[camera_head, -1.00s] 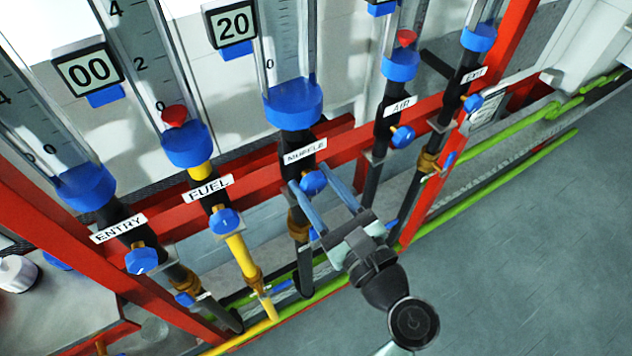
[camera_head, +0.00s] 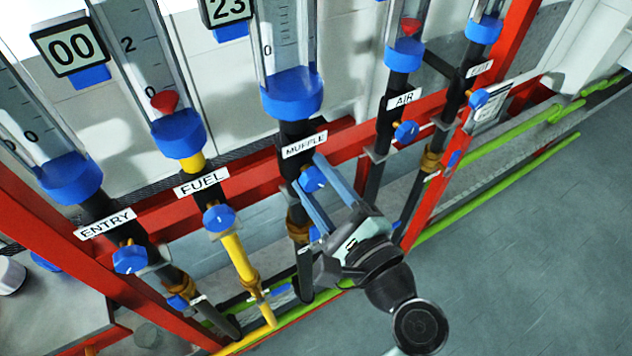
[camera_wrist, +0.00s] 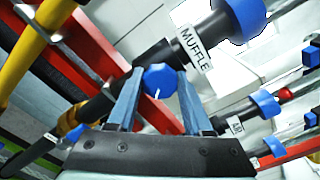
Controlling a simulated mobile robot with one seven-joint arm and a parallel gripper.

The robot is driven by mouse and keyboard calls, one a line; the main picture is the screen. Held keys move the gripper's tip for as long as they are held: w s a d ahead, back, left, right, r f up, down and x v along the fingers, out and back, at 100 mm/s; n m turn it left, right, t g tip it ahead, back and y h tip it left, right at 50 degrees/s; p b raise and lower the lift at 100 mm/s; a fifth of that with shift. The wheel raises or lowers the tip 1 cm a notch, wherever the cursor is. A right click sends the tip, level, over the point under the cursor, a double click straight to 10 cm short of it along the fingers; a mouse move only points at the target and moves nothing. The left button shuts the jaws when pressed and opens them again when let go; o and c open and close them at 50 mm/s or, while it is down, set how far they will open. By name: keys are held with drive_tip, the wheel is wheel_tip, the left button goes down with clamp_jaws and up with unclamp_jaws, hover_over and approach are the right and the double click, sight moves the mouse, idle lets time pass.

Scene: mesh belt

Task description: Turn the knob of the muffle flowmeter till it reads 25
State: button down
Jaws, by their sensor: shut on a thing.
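The muffle flowmeter is in the middle of the head view, with a blue collar (camera_head: 292,94) and a white MUFFLE label (camera_head: 304,145). Its display (camera_head: 228,10), partly cut off at the top edge, reads 23. The blue muffle knob (camera_head: 313,179) sits below the label. My gripper (camera_head: 313,182) is shut on this knob, one blue finger on each side. In the wrist view the knob (camera_wrist: 159,80) with a white pointer mark lies between the fingertips, and the MUFFLE label (camera_wrist: 195,49) shows above it.
The fuel knob (camera_head: 219,218) and entry knob (camera_head: 130,259) are on the left. The air knob (camera_head: 406,131) and exit knob (camera_head: 479,99) are on the right. A red frame bar (camera_head: 250,171) runs behind the tubes. Open grey floor (camera_head: 540,260) lies at right.

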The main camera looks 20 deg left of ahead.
drive_tip(key=shift+n, duration=0.6)
drive_tip(key=shift+c, duration=1.5)
unclamp_jaws()
drive_tip(key=b+v, duration=0.3)
drive_tip(key=v, duration=1)
